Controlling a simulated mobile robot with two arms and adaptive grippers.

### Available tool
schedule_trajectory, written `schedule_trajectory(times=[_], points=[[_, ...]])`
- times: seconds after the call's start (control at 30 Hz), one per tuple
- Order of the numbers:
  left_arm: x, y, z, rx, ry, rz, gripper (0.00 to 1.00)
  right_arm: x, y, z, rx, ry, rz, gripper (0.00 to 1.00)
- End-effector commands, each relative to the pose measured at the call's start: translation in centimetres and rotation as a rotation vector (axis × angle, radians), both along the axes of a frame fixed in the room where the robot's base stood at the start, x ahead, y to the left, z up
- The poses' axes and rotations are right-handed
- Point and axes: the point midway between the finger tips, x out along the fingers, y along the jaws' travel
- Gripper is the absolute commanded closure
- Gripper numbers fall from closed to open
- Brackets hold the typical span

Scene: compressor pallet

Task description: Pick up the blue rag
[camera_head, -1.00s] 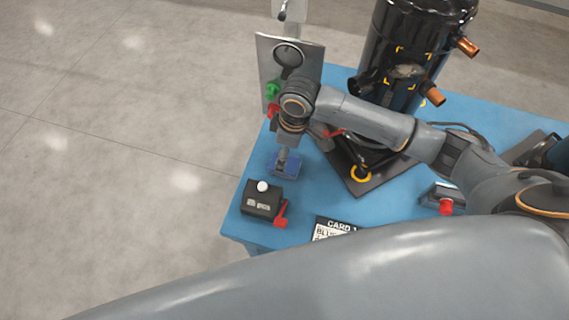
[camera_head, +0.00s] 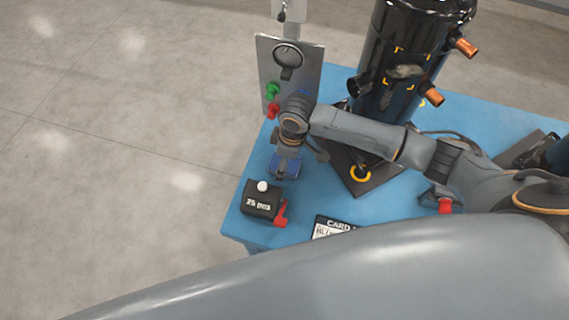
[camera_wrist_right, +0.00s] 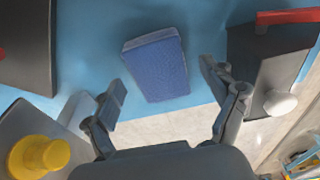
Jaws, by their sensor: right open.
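The blue rag (camera_head: 285,167) is a small dark-blue folded block on the light-blue pallet top near its left edge, partly hidden by my right gripper (camera_head: 286,158) above it in the head view. In the right wrist view the rag (camera_wrist_right: 157,65) lies flat and slightly turned, ahead of and between the open fingers of my right gripper (camera_wrist_right: 172,92). The fingers appear apart from the rag, with nothing between them. My left gripper is not in view; a large grey arm link of mine crosses the bottom of the head view.
A black box with a white knob and red lever (camera_head: 262,200) stands just in front of the rag. A grey panel with a gauge and green and red knobs (camera_head: 290,70) stands behind. The black compressor (camera_head: 405,70) stands to the right. A card (camera_head: 333,226) lies near the front edge.

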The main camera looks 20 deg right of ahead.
Motion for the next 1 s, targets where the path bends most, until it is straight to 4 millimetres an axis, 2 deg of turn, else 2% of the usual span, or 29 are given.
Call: schedule_trajectory(times=[0.57, 0.67, 0.83, 1.0], points=[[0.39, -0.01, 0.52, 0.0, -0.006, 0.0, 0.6, -0.02, 0.0, -0.42, 0.0, 0.0, 0.0, 0.15], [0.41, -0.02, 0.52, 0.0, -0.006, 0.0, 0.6, -0.02, 0.01, -0.41, 0.0, 0.0, 0.0, 0.31], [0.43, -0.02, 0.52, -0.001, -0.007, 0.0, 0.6, -0.02, 0.01, -0.41, 0.0, 0.0, 0.0, 0.66], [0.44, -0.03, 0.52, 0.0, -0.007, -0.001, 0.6, -0.02, 0.01, -0.41, 0.0, 0.0, 0.0, 0.69]])
